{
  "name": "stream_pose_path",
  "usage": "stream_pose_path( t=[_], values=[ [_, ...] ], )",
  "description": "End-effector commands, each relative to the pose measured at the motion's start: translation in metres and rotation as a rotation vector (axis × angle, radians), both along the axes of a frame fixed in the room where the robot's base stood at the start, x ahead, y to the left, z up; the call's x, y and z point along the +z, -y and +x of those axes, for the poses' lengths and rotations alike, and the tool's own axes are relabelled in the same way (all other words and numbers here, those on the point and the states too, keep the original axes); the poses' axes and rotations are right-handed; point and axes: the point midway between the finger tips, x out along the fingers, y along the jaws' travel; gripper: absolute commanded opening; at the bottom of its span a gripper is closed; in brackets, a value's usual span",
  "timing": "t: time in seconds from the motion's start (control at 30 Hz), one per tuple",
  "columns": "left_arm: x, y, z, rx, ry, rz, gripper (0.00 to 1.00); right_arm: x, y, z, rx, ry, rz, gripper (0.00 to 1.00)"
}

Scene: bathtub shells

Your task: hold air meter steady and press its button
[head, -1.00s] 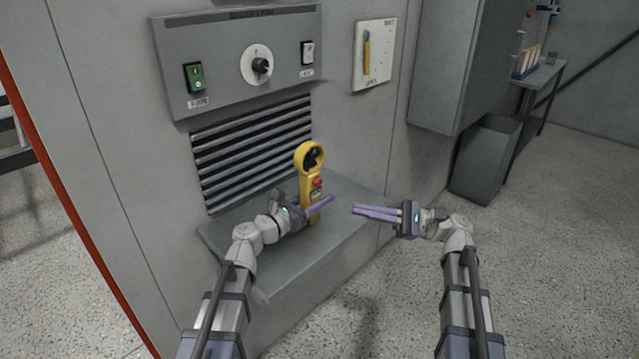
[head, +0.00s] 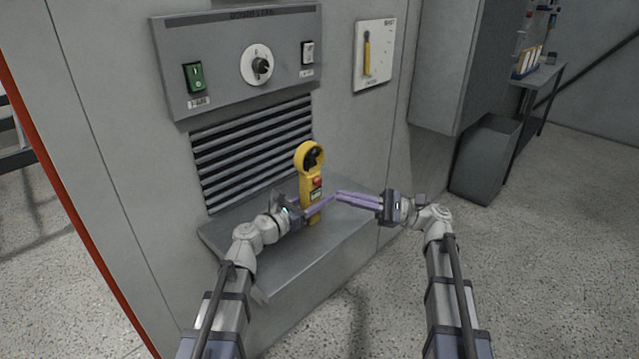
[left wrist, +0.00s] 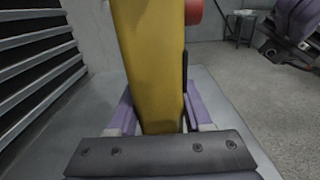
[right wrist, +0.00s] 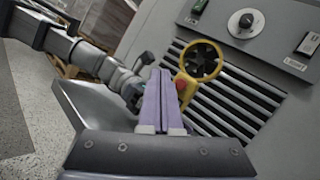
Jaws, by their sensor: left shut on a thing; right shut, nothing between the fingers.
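The yellow air meter (head: 306,188) stands upright on the grey shelf (head: 345,240), its round fan head at the top. It also shows in the left wrist view (left wrist: 150,60) and the right wrist view (right wrist: 202,62). Its red button (head: 316,182) is on the front below the fan head; it shows at the edge in the left wrist view (left wrist: 194,12) and partly behind my fingers in the right wrist view (right wrist: 181,84). My left gripper (head: 318,207) is shut on the meter's lower body. My right gripper (head: 338,196) is shut and empty, its fingertips just right of the meter, around button height or slightly lower.
A control panel (head: 225,70) with a green switch and a knob is above the louvred vent (head: 250,155) behind the meter. A white plate with a yellow handle (head: 385,60) is on the wall. A grey bin (head: 485,160) stands at right. Open floor lies right of the shelf.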

Motion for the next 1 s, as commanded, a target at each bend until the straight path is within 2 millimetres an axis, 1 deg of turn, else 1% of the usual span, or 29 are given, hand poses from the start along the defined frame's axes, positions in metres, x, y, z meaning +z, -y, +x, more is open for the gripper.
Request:
stream_pose_path(
  t=[0.03, 0.13, 0.4, 1.0],
  values=[
    [0.0, 0.0, 0.0, 0.0, 0.0, 0.0, 0.0, 0.0, -0.005, 0.006, 0.002, 0.0, 0.0, 0.0],
    [0.0, 0.0, 0.0, 0.0, 0.0, 0.0, 0.0, 0.0, -0.013, 0.014, 0.001, -0.001, 0.0, 0.0],
    [0.0, 0.0, 0.0, 0.0, 0.0, 0.0, 0.0, 0.0, -0.025, 0.026, -0.001, 0.001, -0.001, 0.0],
    [0.0, 0.0, 0.0, 0.0, 0.0, 0.0, 0.0, 0.0, -0.027, 0.027, 0.0, 0.0, -0.001, 0.0]
  ],
)
